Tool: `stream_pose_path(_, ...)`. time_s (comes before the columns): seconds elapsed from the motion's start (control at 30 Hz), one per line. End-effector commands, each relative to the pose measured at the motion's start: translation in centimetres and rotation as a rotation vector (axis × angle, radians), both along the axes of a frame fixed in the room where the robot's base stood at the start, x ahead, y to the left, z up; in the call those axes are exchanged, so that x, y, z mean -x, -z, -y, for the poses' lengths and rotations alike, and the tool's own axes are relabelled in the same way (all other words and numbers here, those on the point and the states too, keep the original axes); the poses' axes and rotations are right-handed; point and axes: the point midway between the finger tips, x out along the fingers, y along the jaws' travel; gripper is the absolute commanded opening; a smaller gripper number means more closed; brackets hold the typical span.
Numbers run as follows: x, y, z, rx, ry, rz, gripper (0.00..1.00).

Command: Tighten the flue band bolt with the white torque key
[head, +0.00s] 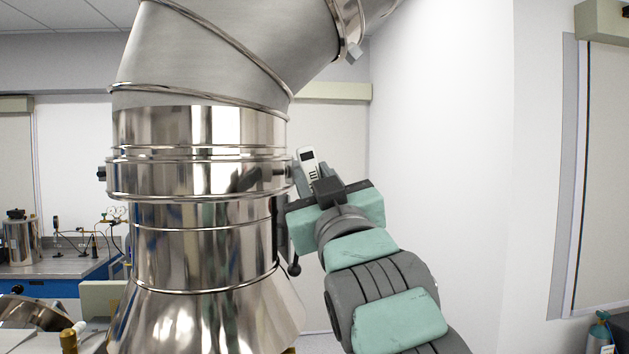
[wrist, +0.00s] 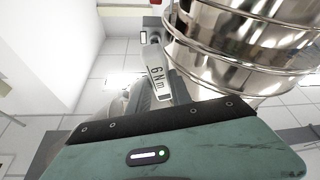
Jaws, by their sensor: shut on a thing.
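The flue band (head: 195,179) is a shiny metal collar around the steel flue. It also shows in the wrist view (wrist: 240,60). The white torque key (head: 308,158) has a small dark display and stands slightly tilted just right of the band. In the wrist view the key (wrist: 158,77) reads "6Nm" and points away from my gripper, close beside the flue. My gripper (head: 313,177) is shut on the key at the band's right side; its fingers also show in the wrist view (wrist: 160,101). I cannot make out the bolt or whether the key touches it.
A dark handle with a ball end (head: 293,268) hangs on the flue's right side below my gripper. The flue elbow (head: 215,55) rises above and bends right. A bench (head: 60,262) with fittings stands at the left. The space toward the white wall on the right is clear.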

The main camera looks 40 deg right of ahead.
Motion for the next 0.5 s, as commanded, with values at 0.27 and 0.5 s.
stream_pose_path(0.27,-0.19,-0.12,0.12,0.001,0.000,0.001,0.00)
stream_pose_path(0.5,-0.75,-0.23,0.45,0.002,-0.002,0.002,0.00)
